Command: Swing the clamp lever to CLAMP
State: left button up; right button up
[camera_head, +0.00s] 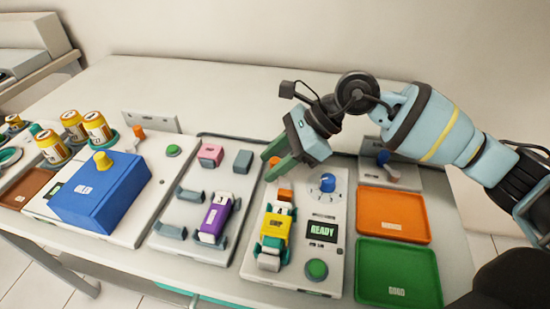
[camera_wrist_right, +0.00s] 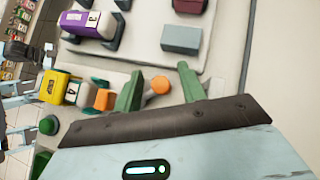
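The clamp panel (camera_head: 336,271) carries a yellow cartridge-like part (camera_head: 275,226), a blue dial (camera_head: 327,183), a display reading READY and a green button. An orange block (camera_head: 285,195) sits behind the yellow part and also shows in the wrist view (camera_wrist_right: 104,99). A round orange knob (camera_wrist_right: 160,84), apparently the lever's tip, lies between the green fingers in the wrist view. My right gripper (camera_head: 278,160) is open above the panel's far end, and its fingers (camera_wrist_right: 160,88) straddle the knob. Contact cannot be told. My left gripper is not in view.
Left of the panel is a grey tray with a purple part (camera_head: 215,218). Farther left stand a blue box (camera_head: 100,193) and several yellow cans. Orange (camera_head: 393,214) and green (camera_head: 399,272) trays lie right, with another lever unit (camera_head: 400,176) behind. The table's back is clear.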

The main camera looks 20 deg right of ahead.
aim_at(298, 177)
grip_shut()
jog(key=shift+d, duration=0.1)
jog(key=shift+d+r+m+t+p, duration=0.1)
jog(key=shift+d+m+t+p, duration=0.1)
jog(key=shift+m+t+p, duration=0.5)
jog(key=shift+s+d+m+t+h+p, duration=0.1)
jog(key=shift+d+m+t+h+p, duration=0.3)
jog(key=shift+m+p, duration=0.35)
jog(key=m+t, duration=0.1)
jog(key=m+t+h+p, duration=0.1)
jog(key=m, duration=0.1)
jog(key=shift+s+d, duration=0.15)
jog(key=shift+d, duration=0.15)
jog(key=m+t+h, duration=0.1)
jog(key=d+m+h+p, duration=0.1)
jog(key=m, duration=0.1)
jog(key=shift+s+m+t, duration=0.25)
jog(key=shift+s+t, duration=0.1)
jog(key=shift+t, duration=0.05)
jog(key=shift+s+d+m+t+h, duration=0.15)
jog(key=shift+s+m+h, duration=0.05)
jog(key=shift+m+h, duration=0.5)
jog(key=shift+s+d+m+t+h, duration=0.2)
jog(key=shift+m+h, duration=0.3)
jog(key=shift+m, duration=0.25)
jog(key=shift+s+d+m+t+h, duration=0.15)
jog(key=shift+m+h, duration=0.45)
jog(key=shift+m, duration=0.15)
